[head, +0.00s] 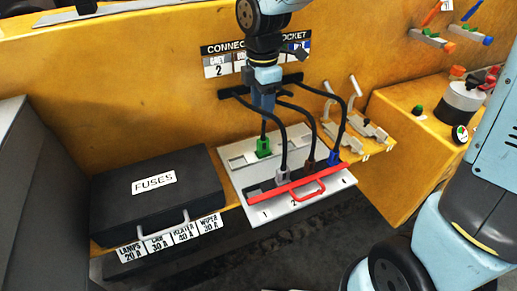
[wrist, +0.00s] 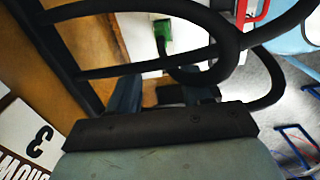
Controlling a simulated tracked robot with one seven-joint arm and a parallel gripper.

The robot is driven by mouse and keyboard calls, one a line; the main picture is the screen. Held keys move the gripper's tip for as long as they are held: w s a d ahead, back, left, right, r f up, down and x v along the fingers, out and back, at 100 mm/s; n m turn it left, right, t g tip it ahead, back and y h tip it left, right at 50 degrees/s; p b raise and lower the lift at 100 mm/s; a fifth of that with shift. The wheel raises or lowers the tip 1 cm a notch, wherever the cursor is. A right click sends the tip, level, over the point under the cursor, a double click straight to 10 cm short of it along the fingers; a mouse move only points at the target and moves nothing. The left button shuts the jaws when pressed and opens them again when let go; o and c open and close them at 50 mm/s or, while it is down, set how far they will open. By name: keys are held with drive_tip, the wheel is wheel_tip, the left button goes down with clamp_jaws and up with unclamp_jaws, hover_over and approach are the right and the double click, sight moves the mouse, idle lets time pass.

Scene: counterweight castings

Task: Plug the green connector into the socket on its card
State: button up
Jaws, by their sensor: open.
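The green connector (head: 263,148) sits at the back part of the white socket panel (head: 236,155), on a black cable; in the wrist view it (wrist: 163,35) is at the top. My gripper (head: 263,108) points down above it, apart from it. In the wrist view my gripper (wrist: 163,92) has its two fingers spread, with no connector between them. The grey (head: 282,176), brown (head: 309,167) and blue (head: 333,158) connectors stand in a row behind a red bar. The connector/socket card (head: 216,66) shows "GREY 2"; my arm hides its middle, and no green entry is readable.
Black cables (head: 325,92) loop from a wall bar close around my gripper. A red handle (head: 308,194) crosses the panel's front, near printed numbers 1 and 2. A black FUSES case (head: 155,200) stands left. Grey levers (head: 367,127) stand right. The wall (head: 130,85) is close behind.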

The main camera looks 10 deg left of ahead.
sight(263, 139)
wheel_tip(263, 139, down, 7)
drive_tip(key=shift+f, duration=0.15)
drive_tip(key=shift+s+d+f, duration=0.1)
drive_tip(key=shift+d+f, duration=0.05)
drive_tip(key=shift+f, duration=2.6)
clamp_jaws()
